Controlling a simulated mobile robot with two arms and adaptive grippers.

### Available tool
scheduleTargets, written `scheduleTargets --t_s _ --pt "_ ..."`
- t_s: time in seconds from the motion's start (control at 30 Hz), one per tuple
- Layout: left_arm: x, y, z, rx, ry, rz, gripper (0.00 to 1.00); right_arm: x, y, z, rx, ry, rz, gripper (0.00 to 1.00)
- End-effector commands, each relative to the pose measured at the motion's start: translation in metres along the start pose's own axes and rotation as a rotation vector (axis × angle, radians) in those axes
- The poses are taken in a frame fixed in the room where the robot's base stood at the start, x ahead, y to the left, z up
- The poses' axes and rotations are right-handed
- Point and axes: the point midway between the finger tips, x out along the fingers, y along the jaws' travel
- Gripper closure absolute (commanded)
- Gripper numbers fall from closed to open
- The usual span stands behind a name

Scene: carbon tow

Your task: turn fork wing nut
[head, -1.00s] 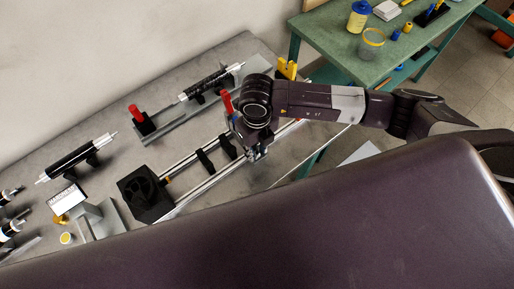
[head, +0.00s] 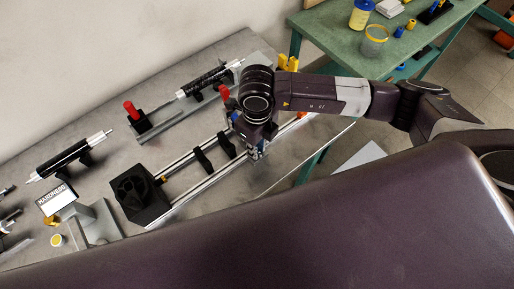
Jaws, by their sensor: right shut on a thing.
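My right gripper (head: 255,153) points down over the front rail of a twin-rail fixture (head: 190,182) on the grey bench. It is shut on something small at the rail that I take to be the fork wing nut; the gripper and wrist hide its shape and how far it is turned. A black block with a round front (head: 140,194) stands at the left end of the rails. My left gripper is out of view.
A second fixture with a red handle (head: 131,108) and a black roller (head: 205,80) lies behind. Another black roller (head: 70,155) and a "HARDNESS" box (head: 57,200) are at left. A green table (head: 340,55) stands at back right. My dark body covers the foreground.

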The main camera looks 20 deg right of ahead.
Motion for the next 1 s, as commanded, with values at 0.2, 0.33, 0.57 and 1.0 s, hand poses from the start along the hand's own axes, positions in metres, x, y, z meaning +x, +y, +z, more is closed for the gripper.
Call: scheduleTargets --t_s 0.2,0.33,0.57,1.0 --pt "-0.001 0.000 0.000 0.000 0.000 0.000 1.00 -0.001 -0.001 0.001 0.002 -0.002 -0.001 0.79" --pt "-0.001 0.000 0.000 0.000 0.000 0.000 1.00 -0.001 -0.001 0.000 0.003 -0.001 0.000 0.67" --pt "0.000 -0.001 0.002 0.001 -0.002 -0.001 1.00 -0.001 0.000 0.000 0.003 -0.001 0.000 0.67" --pt "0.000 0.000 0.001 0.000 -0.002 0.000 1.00 -0.070 -0.001 0.002 0.003 -0.006 -0.002 0.67"
